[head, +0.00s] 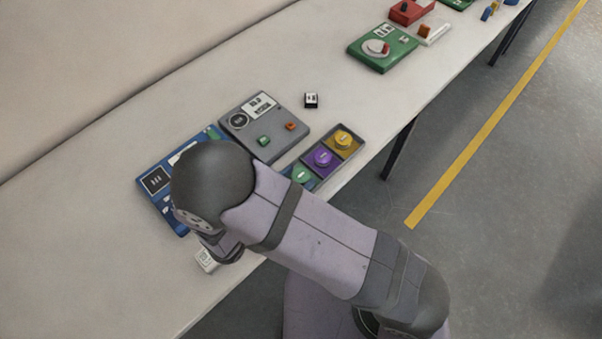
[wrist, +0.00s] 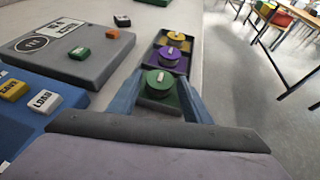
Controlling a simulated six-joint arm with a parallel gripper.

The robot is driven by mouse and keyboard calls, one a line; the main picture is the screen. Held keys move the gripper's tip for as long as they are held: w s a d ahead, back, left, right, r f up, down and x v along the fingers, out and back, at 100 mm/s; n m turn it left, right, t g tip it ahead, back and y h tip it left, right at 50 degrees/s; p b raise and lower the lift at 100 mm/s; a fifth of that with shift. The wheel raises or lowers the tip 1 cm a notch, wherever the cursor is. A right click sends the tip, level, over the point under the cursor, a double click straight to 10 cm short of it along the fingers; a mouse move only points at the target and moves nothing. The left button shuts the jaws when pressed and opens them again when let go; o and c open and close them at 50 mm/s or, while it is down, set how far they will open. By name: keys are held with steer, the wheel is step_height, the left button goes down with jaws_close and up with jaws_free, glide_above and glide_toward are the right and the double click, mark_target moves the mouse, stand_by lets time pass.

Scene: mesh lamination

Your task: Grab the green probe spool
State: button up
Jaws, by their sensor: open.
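The green probe spool (wrist: 160,84) sits in the nearest compartment of a dark tray (wrist: 185,67). In the head view the spool (head: 302,175) shows just past my arm, which hides part of it. Behind it in the same tray are a purple spool (wrist: 168,57) and a yellow spool (wrist: 176,36). My gripper (wrist: 160,88) is open in the wrist view, its two blue-grey fingers left and right of the green spool, with nothing held. I cannot tell how high the fingertips are above the tray. In the head view my arm hides the fingers.
A grey panel (wrist: 85,55) and a blue panel (wrist: 12,118) with yellow and white blocks lie left of the tray. A small black-and-white block (head: 311,100) lies beyond the grey panel. The table's edge runs close along the tray's right side.

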mark_target(298, 180)
steer(key=shift+w+d+f, duration=0.25)
steer(key=shift+w, duration=0.1)
steer(key=c, duration=0.9)
steer(key=shift+o, duration=0.2)
steer(key=shift+r, duration=0.1)
step_height(298, 180, up, 10)
steer(key=b, duration=0.1)
steer(key=shift+f, duration=0.2)
